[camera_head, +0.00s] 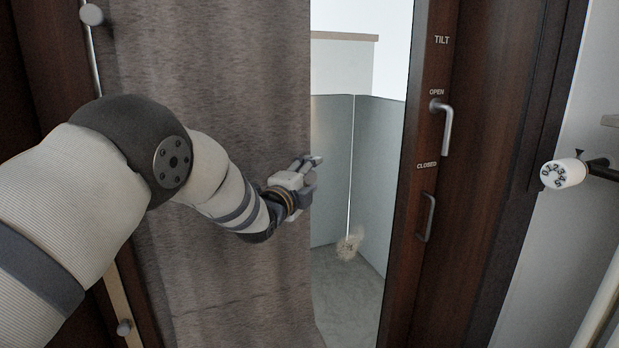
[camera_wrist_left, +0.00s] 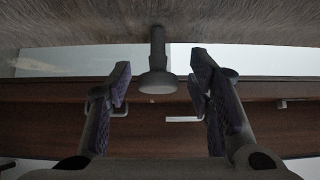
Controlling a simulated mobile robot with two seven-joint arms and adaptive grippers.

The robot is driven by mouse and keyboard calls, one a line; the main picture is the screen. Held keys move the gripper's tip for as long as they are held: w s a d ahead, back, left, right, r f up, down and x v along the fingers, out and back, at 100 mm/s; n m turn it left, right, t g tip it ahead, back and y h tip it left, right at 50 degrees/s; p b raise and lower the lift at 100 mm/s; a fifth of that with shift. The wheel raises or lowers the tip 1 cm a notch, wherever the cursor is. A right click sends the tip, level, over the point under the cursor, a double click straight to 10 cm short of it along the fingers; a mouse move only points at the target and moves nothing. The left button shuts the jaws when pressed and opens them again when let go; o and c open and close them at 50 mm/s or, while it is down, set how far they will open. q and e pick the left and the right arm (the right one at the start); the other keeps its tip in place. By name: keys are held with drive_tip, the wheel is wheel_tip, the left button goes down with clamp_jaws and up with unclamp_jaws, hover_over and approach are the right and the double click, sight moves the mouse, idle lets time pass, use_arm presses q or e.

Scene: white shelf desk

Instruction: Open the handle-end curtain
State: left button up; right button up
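A grey-brown curtain (camera_head: 240,80) hangs over the left and middle of the head view, its right edge falling near my left gripper (camera_head: 312,170). The curtain fills the top of the left wrist view (camera_wrist_left: 80,20). A dark peg with a round knob end (camera_wrist_left: 157,80) sticks out from it there. My left gripper in that view (camera_wrist_left: 161,82) has its fingers apart, one on either side of the knob, with gaps showing. In the head view my gripper and arm hide part of the curtain. My right gripper is not in view.
Right of the curtain is an opening to a grey-panelled space with a pale floor (camera_head: 345,290). A dark wood post (camera_head: 400,270) with two metal handles borders it. A white numbered dial (camera_head: 563,173) is at far right. Round knobs (camera_head: 91,14) sit at the left.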

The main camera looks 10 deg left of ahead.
use_arm(q)
drive_tip(key=s+a, duration=0.2)
drive_tip(key=s, duration=1)
